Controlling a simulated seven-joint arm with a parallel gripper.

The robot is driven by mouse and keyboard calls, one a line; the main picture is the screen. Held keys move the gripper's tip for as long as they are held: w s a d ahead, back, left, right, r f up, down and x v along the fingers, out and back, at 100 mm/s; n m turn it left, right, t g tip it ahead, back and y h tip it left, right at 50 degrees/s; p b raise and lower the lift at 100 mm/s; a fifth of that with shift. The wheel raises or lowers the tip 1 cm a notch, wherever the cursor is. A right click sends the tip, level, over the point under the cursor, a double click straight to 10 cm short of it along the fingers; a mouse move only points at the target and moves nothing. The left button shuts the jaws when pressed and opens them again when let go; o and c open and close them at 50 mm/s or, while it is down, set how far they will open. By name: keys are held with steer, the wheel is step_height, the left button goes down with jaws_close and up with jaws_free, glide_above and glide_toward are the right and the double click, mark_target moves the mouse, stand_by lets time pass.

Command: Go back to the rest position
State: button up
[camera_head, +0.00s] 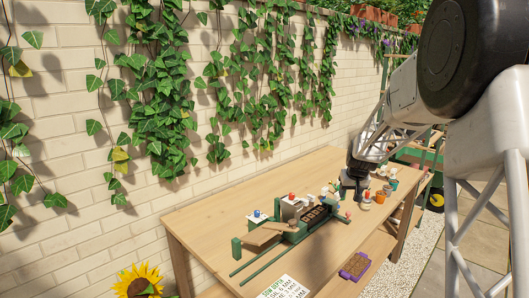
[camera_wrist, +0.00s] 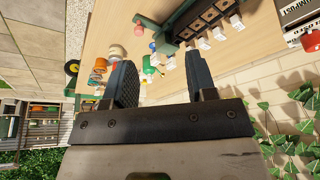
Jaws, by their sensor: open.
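My gripper (camera_wrist: 160,68) shows in the wrist view with its two dark fingers wide apart. Nothing is between them. In the head view my gripper (camera_head: 350,196) is above the far right part of the wooden table (camera_head: 215,215), pointing down. Whether the fingertips touch anything there is too small to tell.
A green-railed rig (camera_head: 270,262) with a row of dark cells (camera_head: 314,215) stands on the table, left of my gripper. Small pots (camera_head: 380,196) and bottles stand close by on the right. An ivy-covered brick wall (camera_head: 60,160) runs behind.

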steer(key=s+a+r, duration=0.3)
steer(key=s+r, duration=0.1)
steer(key=s, duration=0.5)
steer(key=s+a+r, duration=0.3)
steer(key=s, duration=0.6)
steer(key=s+a+r, duration=0.3)
steer(key=s+r, duration=0.1)
steer(key=s, duration=0.5)
steer(key=s+a+f, duration=0.1)
steer(key=s+a, duration=0.1)
steer(key=s, duration=1.1)
steer(key=s+a+f+g, duration=0.1)
steer(key=s+f, duration=0.1)
steer(key=s, duration=1.2)
steer(key=shift+s+a+f, duration=0.15)
steer(key=shift+s+a, duration=0.1)
steer(key=shift+a, duration=0.15)
